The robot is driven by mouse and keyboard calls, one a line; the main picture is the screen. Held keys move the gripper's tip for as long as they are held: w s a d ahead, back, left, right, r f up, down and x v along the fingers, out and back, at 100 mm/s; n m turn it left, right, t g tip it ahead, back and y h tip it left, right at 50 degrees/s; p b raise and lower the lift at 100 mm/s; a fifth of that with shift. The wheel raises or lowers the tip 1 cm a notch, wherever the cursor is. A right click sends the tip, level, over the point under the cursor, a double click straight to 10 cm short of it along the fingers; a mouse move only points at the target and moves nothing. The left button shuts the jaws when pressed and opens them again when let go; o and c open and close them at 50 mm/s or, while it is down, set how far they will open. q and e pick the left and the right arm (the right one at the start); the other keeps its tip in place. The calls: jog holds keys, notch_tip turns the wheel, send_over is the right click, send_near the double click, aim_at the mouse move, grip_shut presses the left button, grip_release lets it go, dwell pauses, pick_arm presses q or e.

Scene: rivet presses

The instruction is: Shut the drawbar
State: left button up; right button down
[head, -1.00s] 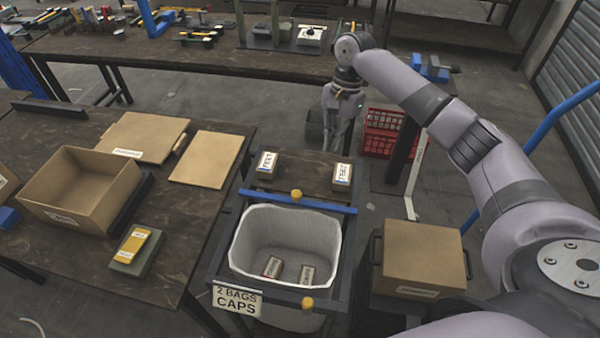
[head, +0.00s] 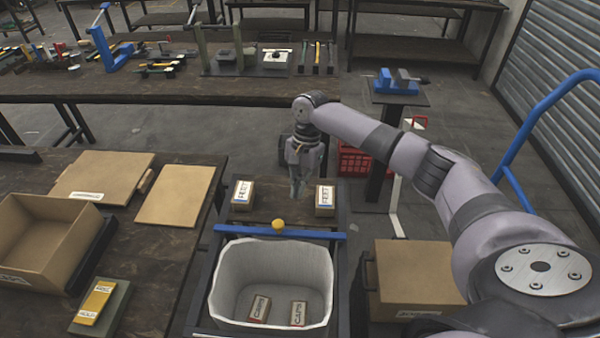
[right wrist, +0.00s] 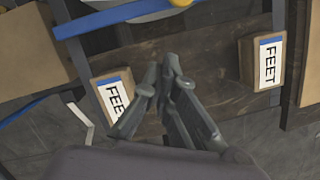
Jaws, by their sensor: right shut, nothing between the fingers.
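The blue bar (head: 280,232) with a yellow knob (head: 278,225) lies across the cart frame, behind the white-lined bin (head: 270,275). It looks like the drawbar. In the right wrist view the bar (right wrist: 105,17) and knob (right wrist: 181,2) show at the top edge. My right gripper (head: 297,188) is shut and empty, pointing down behind the bar, between the two FEET boxes. It is apart from the bar. Its fingers (right wrist: 163,80) show over the brown board in the right wrist view. My left gripper is not in view.
The FEET boxes (head: 242,195) (head: 325,200) stand on the board on either side of my right gripper. Two CAPS packets (head: 259,308) (head: 298,313) lie in the bin. A cardboard box (head: 418,280) stands right of the cart; a dark table (head: 150,245) is on the left.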

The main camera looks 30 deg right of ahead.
aim_at(279, 229)
jog(key=shift+x, duration=1.1)
jog(key=a, duration=0.1)
jog(key=s+a+f+p, duration=0.1)
jog(key=shift+s+a, duration=0.1)
jog(key=shift+a, duration=0.25)
jog(key=shift+s+a+f+p, duration=0.2)
jog(key=shift+a+p, duration=0.1)
jog(key=shift+a, duration=0.15)
